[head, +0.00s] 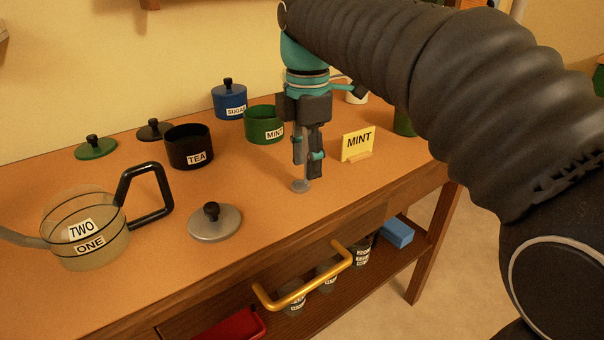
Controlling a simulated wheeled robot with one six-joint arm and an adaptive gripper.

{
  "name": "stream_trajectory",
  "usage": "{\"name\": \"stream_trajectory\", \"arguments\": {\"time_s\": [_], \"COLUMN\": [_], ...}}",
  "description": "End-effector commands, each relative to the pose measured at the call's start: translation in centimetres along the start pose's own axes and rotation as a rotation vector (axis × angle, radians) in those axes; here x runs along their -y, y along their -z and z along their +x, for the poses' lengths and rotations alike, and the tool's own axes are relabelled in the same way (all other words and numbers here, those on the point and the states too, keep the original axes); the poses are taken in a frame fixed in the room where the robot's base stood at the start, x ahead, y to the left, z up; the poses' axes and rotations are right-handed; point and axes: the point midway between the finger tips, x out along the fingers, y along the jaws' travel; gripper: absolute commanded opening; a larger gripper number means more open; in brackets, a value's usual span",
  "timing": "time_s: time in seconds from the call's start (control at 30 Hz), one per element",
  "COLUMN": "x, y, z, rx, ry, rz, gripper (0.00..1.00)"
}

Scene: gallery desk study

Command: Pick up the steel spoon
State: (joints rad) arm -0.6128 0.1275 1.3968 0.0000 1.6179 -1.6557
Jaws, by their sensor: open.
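The steel spoon shows as a small grey round bowl (300,186) on the orange-brown desktop. The rest of the spoon is largely hidden behind my gripper's fingers, so I cannot tell how its handle lies. My gripper (307,169) points down, with its fingertips just above and beside the spoon's bowl in the picture. Its two dark fingers are apart. I cannot tell whether either finger touches the spoon.
A MINT card (358,144) stands right of my gripper. Behind are a green MINT tin (264,124) and a blue SUGAR tin (230,101). A black TEA tin (189,147), grey lid (214,223) and glass teapot (90,245) stand left. A brass handle (305,280) juts from the desk front.

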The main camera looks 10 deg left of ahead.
Motion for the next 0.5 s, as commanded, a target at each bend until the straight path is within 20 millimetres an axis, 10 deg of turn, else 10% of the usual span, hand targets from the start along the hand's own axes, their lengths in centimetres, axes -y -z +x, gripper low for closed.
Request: {"name": "stream_trajectory", "arguments": {"time_s": [0.23, 0.4, 0.5], "x": [0.01, 0.01, 0.01], "y": [0.01, 0.0, 0.0], "z": [0.16, 0.14, 0.14], "rx": [0.0, 0.0, 0.0], "ry": [0.0, 0.0, 0.0], "rz": [0.0, 0.0, 0.0], "gripper": [0.41, 0.01, 0.0]}}
